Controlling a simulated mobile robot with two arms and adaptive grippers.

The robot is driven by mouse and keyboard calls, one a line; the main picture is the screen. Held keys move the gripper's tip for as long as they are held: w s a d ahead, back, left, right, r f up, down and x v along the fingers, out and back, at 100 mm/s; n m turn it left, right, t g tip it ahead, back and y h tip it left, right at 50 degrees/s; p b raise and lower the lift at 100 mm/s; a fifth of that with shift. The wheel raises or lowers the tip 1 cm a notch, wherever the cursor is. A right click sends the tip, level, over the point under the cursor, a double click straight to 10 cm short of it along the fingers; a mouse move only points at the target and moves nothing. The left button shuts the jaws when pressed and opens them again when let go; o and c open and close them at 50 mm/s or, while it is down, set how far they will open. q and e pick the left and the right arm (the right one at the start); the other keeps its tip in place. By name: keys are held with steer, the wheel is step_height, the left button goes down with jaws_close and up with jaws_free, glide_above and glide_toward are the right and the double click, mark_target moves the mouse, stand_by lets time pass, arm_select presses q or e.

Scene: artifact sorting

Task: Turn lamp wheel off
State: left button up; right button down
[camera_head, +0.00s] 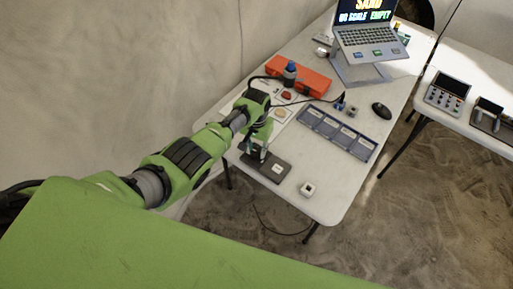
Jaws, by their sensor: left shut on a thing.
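My left gripper (256,153) reaches down over the left end of a dark grey plate-like device (268,168) near the front edge of the white table. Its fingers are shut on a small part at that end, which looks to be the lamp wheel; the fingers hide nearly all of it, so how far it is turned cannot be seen. A small white block (278,169) sits on the device just right of the fingers. My right gripper is not in view.
A grey compartment tray (338,134), orange case (300,76), blue-capped bottle (290,72), mouse (381,110) and laptop (370,38) on a stand are on the table (340,190). A small white cube (307,189) lies near the front corner. A second table (470,120) stands right.

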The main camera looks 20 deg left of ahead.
mark_target(256, 151)
arm_select(q)
steer(key=shift+r+n, duration=0.1)
steer(key=shift+n, duration=1)
steer(key=o, duration=1.1)
step_height(256, 151, up, 12)
steer(key=shift+f, duration=0.1)
